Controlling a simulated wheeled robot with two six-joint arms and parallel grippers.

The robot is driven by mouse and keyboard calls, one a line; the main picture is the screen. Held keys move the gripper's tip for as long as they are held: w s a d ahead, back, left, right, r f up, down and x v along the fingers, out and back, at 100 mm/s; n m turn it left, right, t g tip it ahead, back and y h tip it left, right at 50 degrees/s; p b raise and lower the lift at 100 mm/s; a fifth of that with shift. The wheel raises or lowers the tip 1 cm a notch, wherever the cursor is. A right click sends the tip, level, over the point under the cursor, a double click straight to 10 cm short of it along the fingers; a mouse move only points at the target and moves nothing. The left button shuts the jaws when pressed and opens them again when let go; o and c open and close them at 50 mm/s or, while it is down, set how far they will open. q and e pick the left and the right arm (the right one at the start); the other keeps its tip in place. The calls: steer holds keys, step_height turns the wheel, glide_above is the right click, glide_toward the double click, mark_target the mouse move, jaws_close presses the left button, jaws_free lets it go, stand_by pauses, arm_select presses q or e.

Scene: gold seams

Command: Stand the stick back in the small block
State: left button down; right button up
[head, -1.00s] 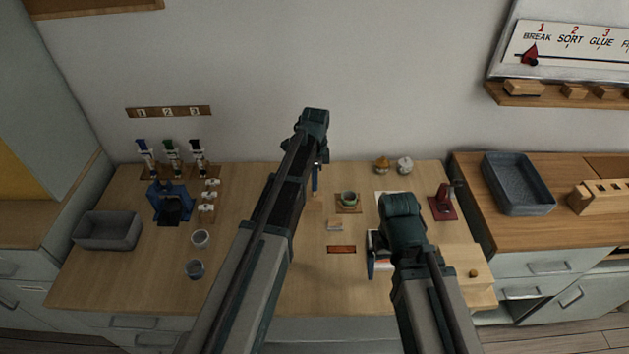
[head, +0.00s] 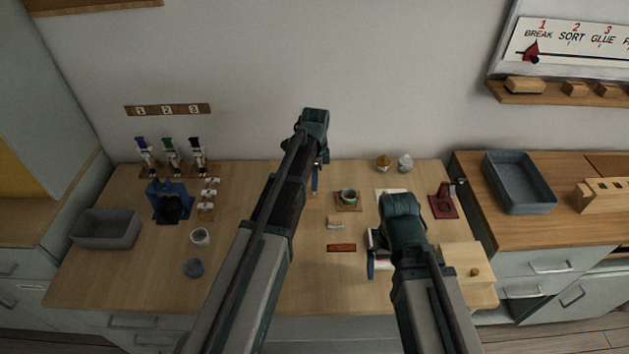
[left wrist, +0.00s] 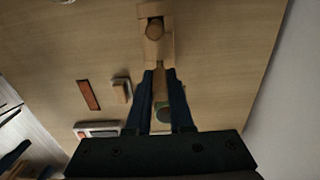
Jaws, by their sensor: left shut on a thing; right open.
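My left gripper (head: 315,188) is over the back middle of the table, pointing down. In the left wrist view its two dark fingers (left wrist: 157,72) are close together on the thin wooden stick (left wrist: 154,34), whose round brown end shows beyond the fingertips. The small pale wooden block (left wrist: 155,11) lies right by that end in the picture; I cannot tell whether the stick is in it or only above it. In the head view the block (head: 312,203) shows faintly under the gripper.
A green bowl on a wooden coaster (head: 348,197), a small pale piece (head: 335,223) and a red-brown strip (head: 341,248) lie right of the left gripper. The wall is close behind.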

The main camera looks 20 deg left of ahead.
arm_select(q)
steer(key=c, duration=0.7)
jaws_free()
steer(key=shift+r+p, duration=2.5)
steer(key=shift+p, duration=0.05)
step_height(320, 180, up, 14)
steer(key=p, duration=1.3)
steer(key=shift+d+f+p, duration=0.1)
steer(key=shift+p, duration=0.3)
